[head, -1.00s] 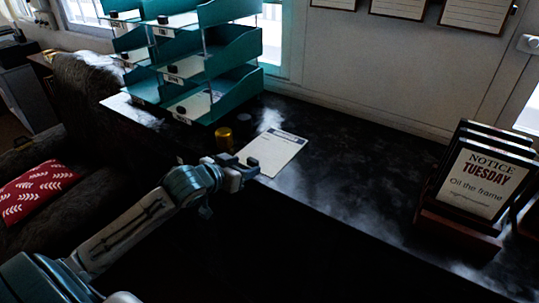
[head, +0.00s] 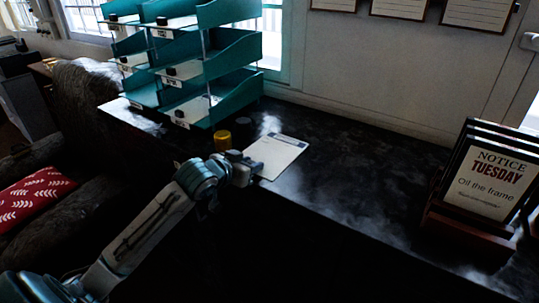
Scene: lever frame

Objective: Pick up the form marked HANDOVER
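A white form (head: 276,155) with a dark heading band lies on the dark tabletop, near its front edge. Its printing is too small for me to read, so I cannot tell whether it is marked HANDOVER. My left gripper (head: 246,163) is at the form's front left edge and hides a little of that side. I cannot tell whether its fingers touch the paper or how far apart they are. My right gripper is not in view.
A gold cylinder (head: 222,140) stands just behind my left gripper. Teal stacked trays (head: 236,98) holding papers and dark blocks stand at the back left. A notice stand (head: 487,185) reading TUESDAY stands at the right. The tabletop (head: 360,185) between is clear.

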